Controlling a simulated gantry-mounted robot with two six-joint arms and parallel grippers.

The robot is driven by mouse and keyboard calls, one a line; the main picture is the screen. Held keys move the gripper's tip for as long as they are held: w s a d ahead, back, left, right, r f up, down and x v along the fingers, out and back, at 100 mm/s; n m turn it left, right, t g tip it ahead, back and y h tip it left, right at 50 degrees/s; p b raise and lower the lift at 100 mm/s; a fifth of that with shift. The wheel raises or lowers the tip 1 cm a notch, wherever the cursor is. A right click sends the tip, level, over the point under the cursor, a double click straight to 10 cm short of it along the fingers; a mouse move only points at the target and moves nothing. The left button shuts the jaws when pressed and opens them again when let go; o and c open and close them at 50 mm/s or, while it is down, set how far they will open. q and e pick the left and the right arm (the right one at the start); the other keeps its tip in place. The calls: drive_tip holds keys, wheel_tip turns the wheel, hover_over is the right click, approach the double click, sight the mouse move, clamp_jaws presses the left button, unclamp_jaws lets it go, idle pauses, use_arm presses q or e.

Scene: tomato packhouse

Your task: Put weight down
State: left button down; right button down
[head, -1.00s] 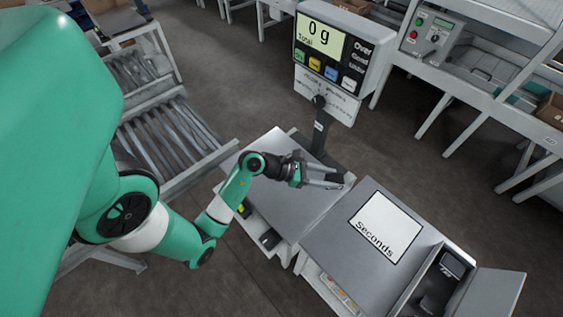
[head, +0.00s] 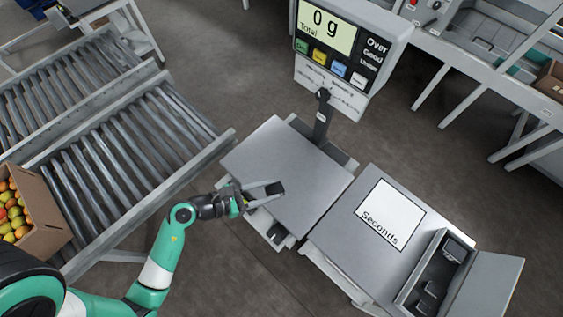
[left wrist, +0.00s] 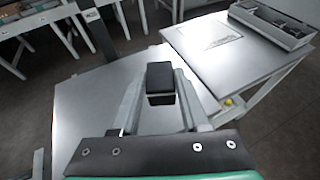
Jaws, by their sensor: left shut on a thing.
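My left gripper (head: 262,190) is shut on a small black weight (head: 276,187) at the front left edge of the scale's metal plate (head: 285,160). In the left wrist view the weight (left wrist: 160,78) is a dark block between the two finger tips (left wrist: 160,90), with the plate (left wrist: 85,95) behind and below it. The gap between weight and plate is hard to judge. The scale display (head: 327,27) reads 0 g. An open case (head: 408,293) with black weights inside sits on the bench at the right. My right gripper is not in view.
The bench (head: 335,225) beside the scale carries a white "Seconds" sign (head: 388,213). The scale's post (head: 322,120) rises behind the plate. A roller conveyor (head: 120,150) with a carton (head: 45,215) of tomatoes is at the left. The plate's middle is clear.

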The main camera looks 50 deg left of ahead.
use_arm(q)
drive_tip(key=w+a+f+b, duration=0.2)
drive_tip(key=w+f, duration=0.1)
drive_tip(key=w+a+f+b, duration=0.3)
drive_tip(key=w, duration=0.1)
drive_tip(key=w+a+f+b, duration=0.2)
drive_tip(key=w+f+b, duration=0.1)
drive_tip(key=shift+w+a, duration=0.15)
drive_tip(key=shift+w, duration=0.25)
drive_tip(key=shift+w+a, duration=0.1)
drive_tip(key=shift+w, duration=0.05)
drive_tip(key=f+b, duration=0.4)
drive_tip(key=shift+w+a+f, duration=0.1)
drive_tip(key=shift+w+a, duration=0.1)
drive_tip(key=shift+w, duration=0.1)
drive_tip(key=shift+c, duration=2)
unclamp_jaws()
